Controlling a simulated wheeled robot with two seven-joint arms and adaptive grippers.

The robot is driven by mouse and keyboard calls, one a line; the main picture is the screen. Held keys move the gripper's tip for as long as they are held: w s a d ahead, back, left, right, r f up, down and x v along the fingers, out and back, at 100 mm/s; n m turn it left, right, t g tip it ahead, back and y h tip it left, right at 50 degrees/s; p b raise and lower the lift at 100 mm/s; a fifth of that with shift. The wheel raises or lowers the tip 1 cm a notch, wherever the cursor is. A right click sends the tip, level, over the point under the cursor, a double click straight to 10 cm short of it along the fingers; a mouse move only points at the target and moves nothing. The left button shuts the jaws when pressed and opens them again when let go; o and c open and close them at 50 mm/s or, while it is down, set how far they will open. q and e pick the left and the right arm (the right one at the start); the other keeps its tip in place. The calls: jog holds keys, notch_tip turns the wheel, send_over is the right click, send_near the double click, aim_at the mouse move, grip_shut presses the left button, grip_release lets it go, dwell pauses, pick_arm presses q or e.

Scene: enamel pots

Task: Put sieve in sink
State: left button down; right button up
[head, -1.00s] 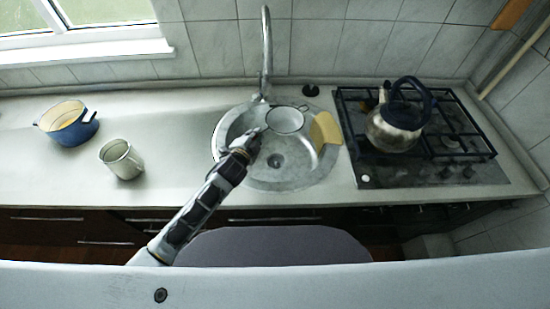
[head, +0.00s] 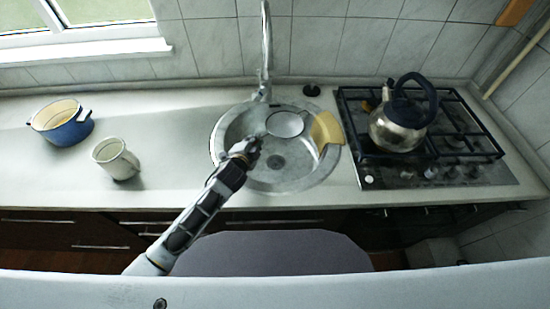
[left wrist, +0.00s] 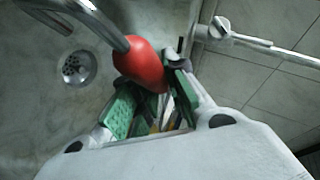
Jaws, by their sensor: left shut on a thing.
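The sieve (head: 286,125) is a round, pale grey bowl over the back right part of the round metal sink (head: 222,150). My left gripper (head: 256,141) is at the sieve's lower left, above the sink. In the left wrist view, its green-padded fingers (left wrist: 150,95) are shut on a red handle-like part (left wrist: 139,65), joined to a curved grey metal rod. This looks like the sieve's handle. I cannot tell whether the sieve touches the sink bottom. The drain (left wrist: 76,67) shows beyond the rod. My right gripper is not in view.
The tap (head: 265,50) stands behind the sink. A yellow cloth-like piece (head: 326,131) lies on the sink's right rim. A kettle (head: 397,127) is on the hob (head: 465,172) to the right. A mug (head: 117,160) and a blue pot (head: 66,128) stand on the left counter.

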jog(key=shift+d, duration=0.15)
pick_arm(q)
jog(key=c, duration=1.3)
grip_release()
jog(key=shift+c, duration=0.2)
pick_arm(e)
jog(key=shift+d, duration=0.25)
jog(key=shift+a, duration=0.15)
pick_arm(q)
jog(key=v, duration=1.2)
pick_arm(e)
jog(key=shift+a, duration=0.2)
pick_arm(q)
jog(key=shift+r, duration=0.15)
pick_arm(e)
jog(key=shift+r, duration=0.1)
pick_arm(q)
notch_tip(320, 180, up, 9)
jog(key=p, duration=0.9)
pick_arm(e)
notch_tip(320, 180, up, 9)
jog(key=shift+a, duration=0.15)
